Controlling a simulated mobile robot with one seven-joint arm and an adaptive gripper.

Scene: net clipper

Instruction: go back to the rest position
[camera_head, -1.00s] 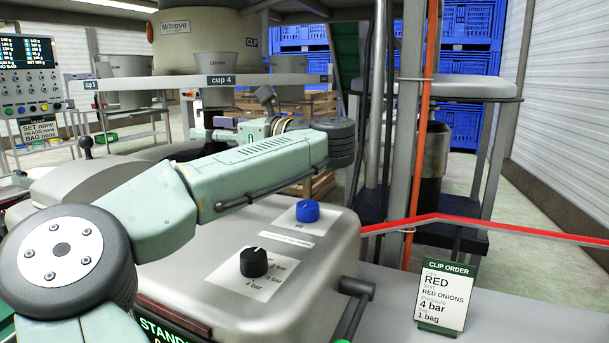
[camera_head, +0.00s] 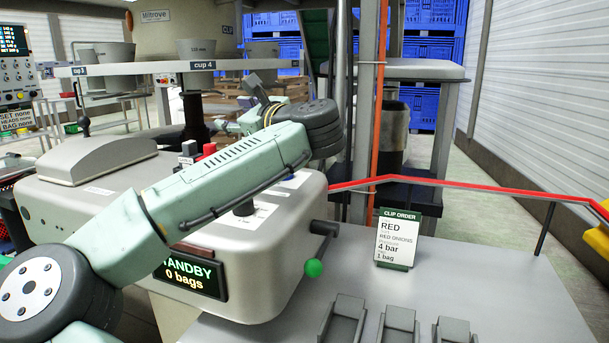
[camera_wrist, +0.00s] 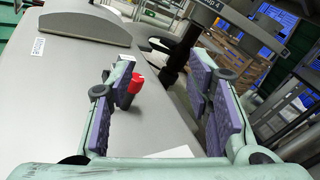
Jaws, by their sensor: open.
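My gripper (camera_wrist: 165,103) is open in the wrist view, its purple pads wide apart with nothing held between them. It is above the top of the grey clipper machine (camera_wrist: 80,100). A red part (camera_wrist: 136,83) on the machine shows beside the left finger. In the head view my pale green arm crosses in front of the clipper machine (camera_head: 130,185), and the gripper end is mostly hidden behind the arm. A red part (camera_head: 209,149) and a grey block stand behind the arm there. The machine's display (camera_head: 190,277) reads "STANDBY 0 bags".
A clip order card (camera_head: 396,240) stands on the grey table (camera_head: 480,270), with several small metal holders (camera_head: 398,325) at the front. A red rail (camera_head: 440,182) runs behind. A cup shelf (camera_head: 150,68) hangs at the back.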

